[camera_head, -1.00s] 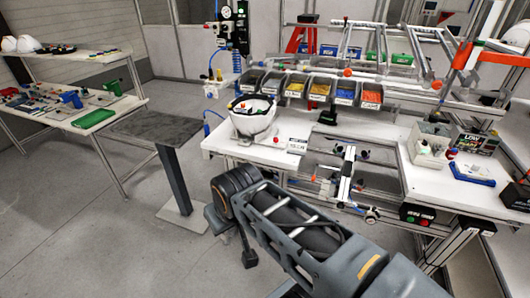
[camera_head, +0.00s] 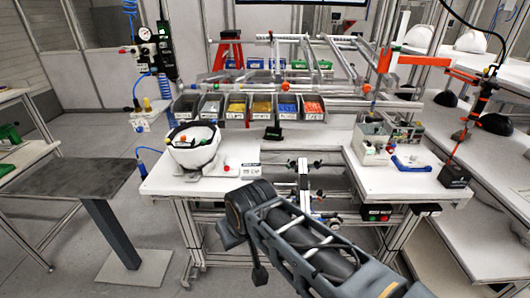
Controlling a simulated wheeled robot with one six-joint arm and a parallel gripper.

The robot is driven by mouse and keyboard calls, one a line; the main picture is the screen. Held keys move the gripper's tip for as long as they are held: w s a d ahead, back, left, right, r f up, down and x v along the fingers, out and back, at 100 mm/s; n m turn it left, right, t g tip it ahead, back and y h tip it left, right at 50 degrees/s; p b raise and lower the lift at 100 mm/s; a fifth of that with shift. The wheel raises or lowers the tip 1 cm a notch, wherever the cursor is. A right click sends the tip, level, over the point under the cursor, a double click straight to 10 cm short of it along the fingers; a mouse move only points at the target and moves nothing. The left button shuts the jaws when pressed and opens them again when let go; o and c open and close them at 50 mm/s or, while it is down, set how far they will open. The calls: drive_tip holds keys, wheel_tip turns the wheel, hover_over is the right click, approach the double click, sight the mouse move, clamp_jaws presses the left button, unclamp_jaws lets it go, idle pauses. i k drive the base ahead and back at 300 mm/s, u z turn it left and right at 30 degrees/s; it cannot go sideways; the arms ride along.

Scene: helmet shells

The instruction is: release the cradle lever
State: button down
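A white helmet shell (camera_head: 193,156) sits open side up on the left end of the white workbench (camera_head: 215,186), with small coloured parts around its rim. Its cradle (camera_head: 188,177) shows only a little underneath. A small red knob (camera_head: 226,168) is just right of the shell; I cannot tell whether it is the cradle lever. My arm reaches in from the bottom right, and its dark end with my gripper (camera_head: 259,274) hangs low in front of the bench, apart from the shell. The fingers are too small and dark to show whether they are open.
Parts bins (camera_head: 250,108) line the bench's back. A slotted frame (camera_head: 304,185) stands at the bench's front middle. A dark pedestal table (camera_head: 75,182) stands left, with clear floor between.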

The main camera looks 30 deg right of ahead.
sight(226, 168)
drive_tip(key=z, duration=0.4)
drive_tip(key=i, duration=1.15)
drive_tip(key=u, duration=0.2)
